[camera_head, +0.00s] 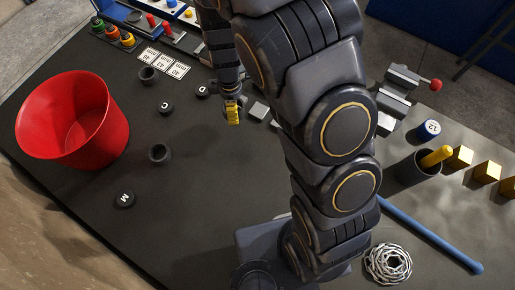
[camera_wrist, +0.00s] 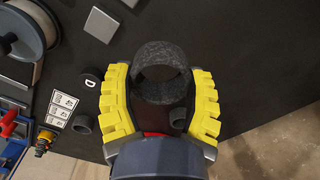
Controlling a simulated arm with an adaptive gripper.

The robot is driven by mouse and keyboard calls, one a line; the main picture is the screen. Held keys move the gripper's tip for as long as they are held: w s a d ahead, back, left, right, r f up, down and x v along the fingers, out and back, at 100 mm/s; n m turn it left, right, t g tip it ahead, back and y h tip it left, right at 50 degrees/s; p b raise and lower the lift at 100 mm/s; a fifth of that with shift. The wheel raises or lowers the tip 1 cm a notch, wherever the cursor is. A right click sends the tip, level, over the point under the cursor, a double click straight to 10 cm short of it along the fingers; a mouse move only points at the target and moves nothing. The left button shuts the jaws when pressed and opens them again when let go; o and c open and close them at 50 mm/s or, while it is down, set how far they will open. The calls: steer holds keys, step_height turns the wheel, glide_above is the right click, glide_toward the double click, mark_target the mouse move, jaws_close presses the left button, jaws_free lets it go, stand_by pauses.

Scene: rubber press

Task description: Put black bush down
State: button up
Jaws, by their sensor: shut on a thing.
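My gripper (camera_wrist: 161,100) is shut on a black bush (camera_wrist: 160,50), a dark speckled ring between its yellow fingers in the wrist view. In the head view my gripper (camera_head: 233,114) hangs over the dark table (camera_head: 210,190), near its middle; the held bush cannot be made out there. Two other black bushes are on the table: one (camera_head: 148,75) by the white number cards (camera_head: 164,63), one (camera_head: 160,153) right of the red bucket. They also show in the wrist view, one by the cards (camera_wrist: 82,123), one beside the right finger (camera_wrist: 178,119).
A red bucket (camera_head: 73,120) stands at the left. Lettered black discs (camera_head: 124,199) lie around it. At the right are a vise (camera_head: 397,92), a cup (camera_head: 414,170) with a yellow rod, a blue rod (camera_head: 430,235) and a wire coil (camera_head: 388,264). The table's front middle is clear.

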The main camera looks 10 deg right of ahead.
mark_target(236, 129)
steer(key=shift+s+a+f, duration=0.1)
steer(key=shift+f, duration=2)
steer(key=shift+s+f, duration=0.1)
steer(key=shift+f, duration=1.95)
steer(key=shift+f, duration=0.2)
steer(key=o, duration=1)
steer(key=shift+r, duration=0.1)
step_height(236, 129, up, 12)
steer(key=shift+r, duration=0.2)
